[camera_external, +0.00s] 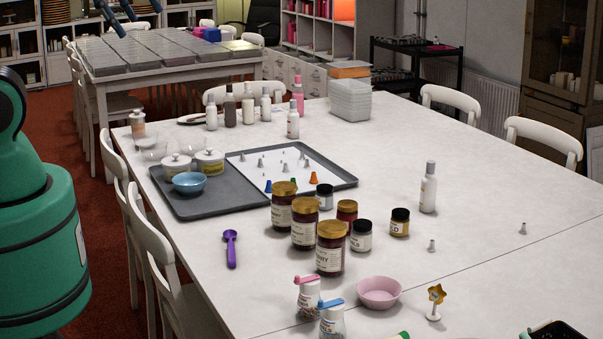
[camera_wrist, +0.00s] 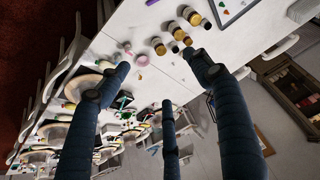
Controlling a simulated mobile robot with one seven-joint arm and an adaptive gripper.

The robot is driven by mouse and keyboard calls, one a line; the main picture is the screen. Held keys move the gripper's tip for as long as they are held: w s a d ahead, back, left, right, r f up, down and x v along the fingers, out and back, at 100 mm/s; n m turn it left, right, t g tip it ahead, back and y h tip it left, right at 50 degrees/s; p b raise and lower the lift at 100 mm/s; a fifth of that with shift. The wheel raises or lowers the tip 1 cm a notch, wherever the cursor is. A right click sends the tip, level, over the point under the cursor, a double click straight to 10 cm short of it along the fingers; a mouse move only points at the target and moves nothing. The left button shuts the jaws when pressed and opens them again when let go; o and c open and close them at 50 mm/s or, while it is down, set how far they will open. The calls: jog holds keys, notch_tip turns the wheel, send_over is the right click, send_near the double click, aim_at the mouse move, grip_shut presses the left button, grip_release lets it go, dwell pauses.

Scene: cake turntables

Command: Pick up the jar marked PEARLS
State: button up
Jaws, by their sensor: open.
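I cannot read PEARLS for certain on any jar. In the external view, small jars with partly legible labels are a pink-lidded jar (camera_external: 308,302) and a blue-lidded jar (camera_external: 332,325) at the front edge. Black-lidded jars are one with a white label (camera_external: 361,240), one farther back (camera_external: 325,201) and one with a yellowish label (camera_external: 400,226). My gripper (camera_wrist: 157,60) is open and empty in the wrist view, its dark blue fingers spread above the table and apart from the jars. Dark blue finger parts also show at the external view's top left.
Tall gold-lidded jars (camera_external: 330,258) crowd beside the black-lidded ones. A grey tray (camera_external: 205,208) and purple scoop (camera_external: 231,255) lie left. The table's right side is mostly clear.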

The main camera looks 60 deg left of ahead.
jog(key=shift+w, duration=0.1)
jog(key=w+f+g+b, duration=0.1)
jog(key=w+f, duration=0.2)
jog(key=w, duration=0.8)
jog(key=w+d+f+g, duration=0.1)
jog(key=w+f, duration=0.2)
jog(key=w, duration=0.7)
jog(key=w+f+g+b, duration=0.1)
jog(key=w+f, duration=0.2)
jog(key=w, duration=0.8)
jog(key=w+f+g, duration=0.1)
jog(key=w+f, duration=0.6)
jog(key=f, duration=0.4)
jog(key=w+d+f+b, duration=0.1)
jog(key=w+f, duration=0.6)
jog(key=f, duration=0.4)
jog(key=w+d+f+n+g, duration=0.1)
jog(key=w+f, duration=0.5)
jog(key=f, duration=0.6)
jog(key=shift+w+d+g, duration=0.15)
jog(key=shift+w+g, duration=0.15)
jog(key=shift+w, duration=0.1)
